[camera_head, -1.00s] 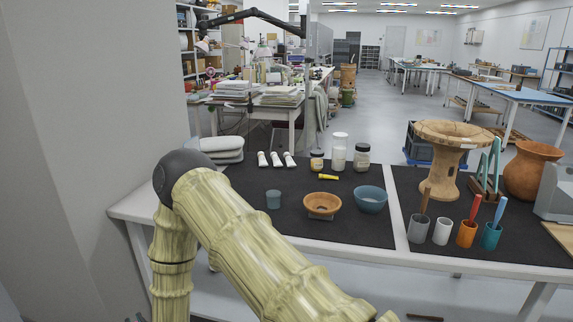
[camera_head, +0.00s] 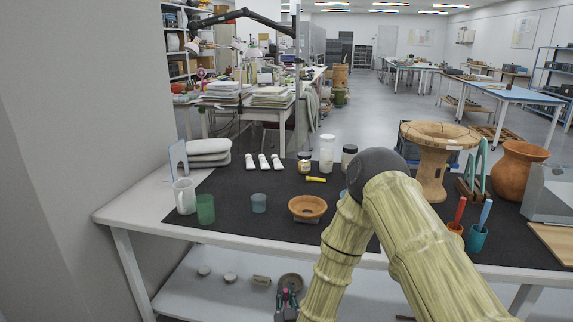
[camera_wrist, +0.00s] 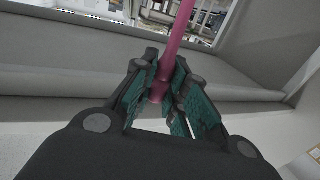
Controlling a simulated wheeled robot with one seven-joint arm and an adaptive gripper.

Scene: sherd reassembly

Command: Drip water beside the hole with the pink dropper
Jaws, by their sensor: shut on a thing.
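My gripper (camera_wrist: 160,98) is shut on the pink dropper (camera_wrist: 177,38) in the wrist view. The dropper's slim pink shaft runs up out of the top of that picture, so its far end is hidden. A grey ledge or edge lies behind the fingers. In the head view my arm bends in front of the table. A small orange-brown bowl (camera_head: 307,208) stands on the dark mat, to the left of the arm. A small blue-grey cup (camera_head: 259,203) stands to its left. I cannot make out a hole or any water in these views.
A white mug (camera_head: 184,196) and a green cup (camera_head: 206,209) stand at the table's left end. White tubes (camera_head: 264,162), jars (camera_head: 327,153) and a yellow item (camera_head: 315,179) lie behind the bowl. A large wooden pedestal (camera_head: 431,180) and a clay pot (camera_head: 518,170) stand right.

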